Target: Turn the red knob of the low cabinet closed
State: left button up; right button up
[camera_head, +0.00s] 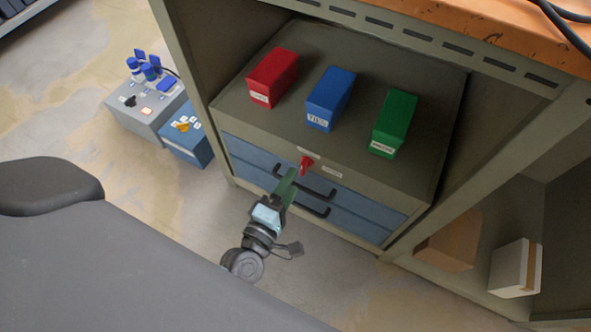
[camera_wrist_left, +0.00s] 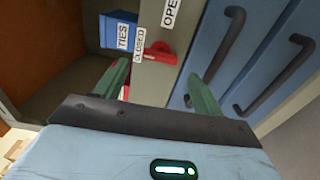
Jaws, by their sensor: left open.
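The red knob (camera_head: 306,163) is on the front top edge of the low cabinet (camera_head: 240,118), between small white labels. In the left wrist view the red knob (camera_wrist_left: 160,52) shows beside a CLOSED label (camera_wrist_left: 139,45), with an OPEN label (camera_wrist_left: 170,12) farther up. My left gripper (camera_head: 288,177) is just in front of the knob, near the upper drawer handle. In the wrist view its two green fingers (camera_wrist_left: 160,82) are apart, with the knob beyond and between their tips. I cannot tell whether a finger touches it. My right gripper is not in view.
Red (camera_head: 273,77), blue (camera_head: 330,98) and green (camera_head: 394,123) boxes stand on the cabinet. Dark drawer handles (camera_head: 320,187) stick out near my left gripper. A grey box with blue parts (camera_head: 145,105) and a blue box (camera_head: 187,140) stand on the floor at left.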

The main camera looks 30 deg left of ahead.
pick_arm(q)
jog(key=shift+s, duration=1.65)
